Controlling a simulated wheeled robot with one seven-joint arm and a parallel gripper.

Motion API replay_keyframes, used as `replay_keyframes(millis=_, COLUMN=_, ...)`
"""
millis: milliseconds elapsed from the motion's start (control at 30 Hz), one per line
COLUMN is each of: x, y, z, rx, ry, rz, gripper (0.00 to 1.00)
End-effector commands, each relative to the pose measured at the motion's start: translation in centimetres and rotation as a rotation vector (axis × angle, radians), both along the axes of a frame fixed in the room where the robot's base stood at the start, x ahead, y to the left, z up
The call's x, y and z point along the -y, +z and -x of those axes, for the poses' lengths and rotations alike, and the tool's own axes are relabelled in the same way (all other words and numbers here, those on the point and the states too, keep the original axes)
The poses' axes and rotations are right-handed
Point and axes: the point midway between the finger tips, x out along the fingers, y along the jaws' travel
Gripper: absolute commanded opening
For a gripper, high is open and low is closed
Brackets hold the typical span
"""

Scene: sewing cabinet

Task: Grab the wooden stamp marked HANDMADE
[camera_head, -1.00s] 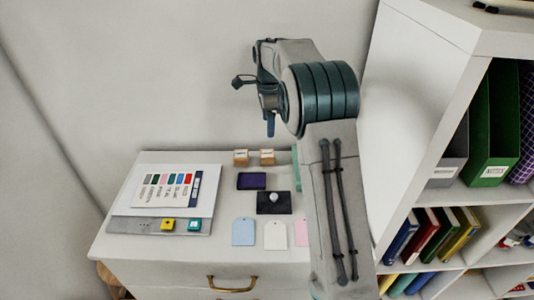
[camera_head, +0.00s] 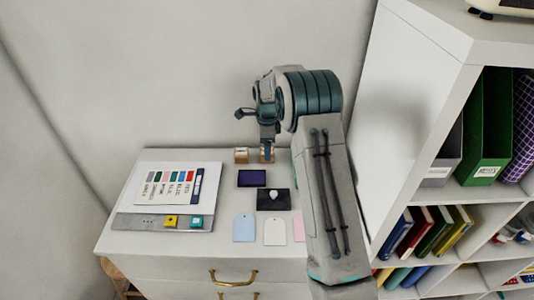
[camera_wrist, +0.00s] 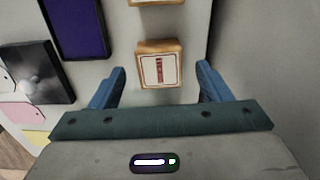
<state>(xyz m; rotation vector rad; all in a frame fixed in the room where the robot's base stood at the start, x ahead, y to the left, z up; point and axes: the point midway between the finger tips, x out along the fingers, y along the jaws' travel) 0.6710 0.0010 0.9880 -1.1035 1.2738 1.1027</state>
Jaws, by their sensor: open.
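Two small wooden stamps stand side by side at the back of the cabinet top: a left one (camera_head: 241,156) and a right one (camera_head: 267,158). My gripper (camera_head: 267,146) is over the right one and partly covers it. In the wrist view, one wooden stamp (camera_wrist: 161,70) with a white label and a red strip sits between the tips of my gripper (camera_wrist: 162,72). The blue fingers are open, with a gap on both sides of it. The other stamp (camera_wrist: 155,2) is cut off at the top edge. The lettering is too small to read, so I cannot tell which says HANDMADE.
A purple ink pad (camera_head: 252,178) and a black pad (camera_head: 264,200) with a pale knob lie in front of the stamps. Blue, white and pink tags lie nearer the front. A chart board (camera_head: 150,190) is at left. A shelf (camera_head: 420,60) stands close at right.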

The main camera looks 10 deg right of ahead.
Motion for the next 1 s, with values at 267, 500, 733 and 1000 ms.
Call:
replay_keyframes(millis=267, x=0.1, y=-2.8, z=0.1, rx=-0.001, ry=0.0, rz=0.0, gripper=0.71)
replay_keyframes(millis=500, x=0.0, y=-2.9, z=0.1, rx=0.0, ry=0.0, rz=0.0, gripper=0.63)
replay_keyframes(millis=733, x=0.0, y=-2.9, z=0.1, rx=0.001, ry=0.0, rz=0.0, gripper=0.22)
replay_keyframes(millis=1000, x=0.0, y=-2.7, z=0.0, rx=0.002, ry=0.0, rz=0.0, gripper=0.22)
